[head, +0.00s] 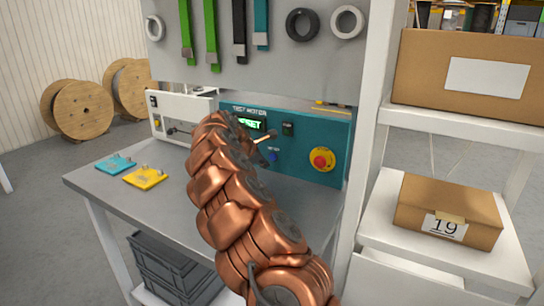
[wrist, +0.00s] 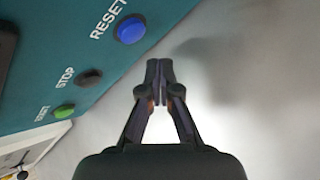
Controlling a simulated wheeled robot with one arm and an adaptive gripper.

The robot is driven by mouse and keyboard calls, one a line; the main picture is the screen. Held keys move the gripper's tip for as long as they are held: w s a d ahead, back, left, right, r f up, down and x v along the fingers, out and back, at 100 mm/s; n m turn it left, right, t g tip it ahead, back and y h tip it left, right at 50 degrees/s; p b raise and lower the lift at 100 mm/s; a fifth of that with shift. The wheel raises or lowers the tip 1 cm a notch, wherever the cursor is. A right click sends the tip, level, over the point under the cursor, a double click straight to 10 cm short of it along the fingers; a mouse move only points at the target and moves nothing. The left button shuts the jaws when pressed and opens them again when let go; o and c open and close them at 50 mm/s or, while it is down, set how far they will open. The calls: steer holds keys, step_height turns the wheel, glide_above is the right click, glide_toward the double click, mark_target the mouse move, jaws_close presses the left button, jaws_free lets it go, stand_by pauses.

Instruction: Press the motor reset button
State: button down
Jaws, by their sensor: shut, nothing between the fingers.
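A teal panel marked TEST MOTOR (head: 305,150) stands at the back of the grey bench. Its blue button (head: 273,157) shows just right of my arm in the head view. In the wrist view the blue button (wrist: 131,29), labelled RESET, is at the upper left. A dark STOP button (wrist: 88,78) and a green button (wrist: 64,110) lie further down-left. My gripper (wrist: 160,70) is shut and empty, its tips to the lower right of the blue button and apart from it in the picture. In the head view my arm hides part of the panel.
A red knob on a yellow disc (head: 321,160) is on the panel's right. A lit green display (head: 250,124) appears to read RESET. Blue (head: 115,164) and yellow (head: 146,178) plates lie on the bench's left. A white shelf post (head: 367,150) stands close on the right.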

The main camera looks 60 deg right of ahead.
steer(key=shift+d+p, duration=0.6)
steer(key=shift+d, duration=0.3)
steer(key=shift+d, duration=0.1)
stand_by(0.9)
steer(key=shift+d+p, duration=0.4)
steer(key=shift+p, duration=0.1)
steer(key=shift+d+p, duration=0.35)
steer(key=shift+d, duration=0.05)
stand_by(0.8)
steer(key=shift+a, duration=0.8)
steer(key=shift+a, duration=0.1)
